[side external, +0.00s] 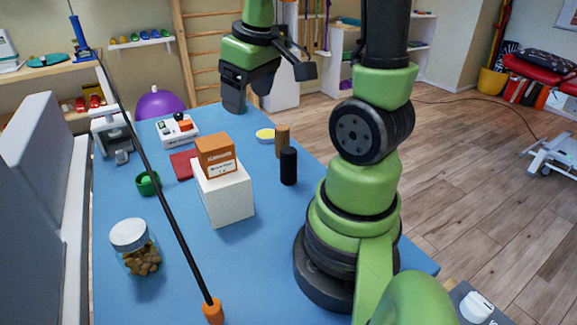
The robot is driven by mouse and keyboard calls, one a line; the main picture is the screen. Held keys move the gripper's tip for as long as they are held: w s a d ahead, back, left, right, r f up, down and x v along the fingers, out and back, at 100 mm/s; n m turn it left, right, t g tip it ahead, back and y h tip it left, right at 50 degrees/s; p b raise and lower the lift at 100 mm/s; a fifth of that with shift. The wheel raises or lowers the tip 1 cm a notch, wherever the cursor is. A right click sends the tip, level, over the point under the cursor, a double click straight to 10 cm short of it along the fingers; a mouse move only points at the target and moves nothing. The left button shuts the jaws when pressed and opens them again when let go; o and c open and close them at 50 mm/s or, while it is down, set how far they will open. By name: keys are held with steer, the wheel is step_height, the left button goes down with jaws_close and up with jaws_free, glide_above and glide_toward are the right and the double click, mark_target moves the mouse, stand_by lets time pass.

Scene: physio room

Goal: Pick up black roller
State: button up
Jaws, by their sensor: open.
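The black roller (289,166) is a short dark cylinder standing upright on the blue table (260,262), near its right edge. A brown cylinder (283,140) stands just behind it. My gripper (252,100) is raised above the far end of the table, up and to the left of the black roller and well apart from it. The gripper is open, and I see nothing between its fingers.
A white block (225,198) bears an orange box (215,156), left of the roller. A long black pole (165,190) slants across the table's left side. A jar (136,248) stands front left, a green cup (148,184) beyond it. A yellow-topped dish (265,135) lies behind.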

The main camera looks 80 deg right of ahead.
mark_target(289, 150)
steer(key=s+d+f+g, duration=0.1)
steer(key=d+f, duration=0.1)
steer(key=f, duration=0.1)
steer(key=s+d+f+g, duration=0.1)
steer(key=s+d+f, duration=0.1)
steer(key=d+f, duration=0.1)
steer(key=s+d+f+n+y, duration=0.1)
steer(key=d+f, duration=0.2)
steer(key=shift+s+d+f+g, duration=0.2)
steer(key=shift+d+f+g, duration=0.1)
steer(key=shift+g, duration=0.1)
step_height(289, 150, down, 4)
steer(key=shift+f, duration=0.15)
steer(key=shift+s+d+f, duration=0.1)
steer(key=shift+d+f, duration=0.05)
steer(key=shift+f, duration=1.25)
steer(key=shift+d+f, duration=0.15)
steer(key=shift+f, duration=1.25)
steer(key=shift+c, duration=0.5)
steer(key=c, duration=1)
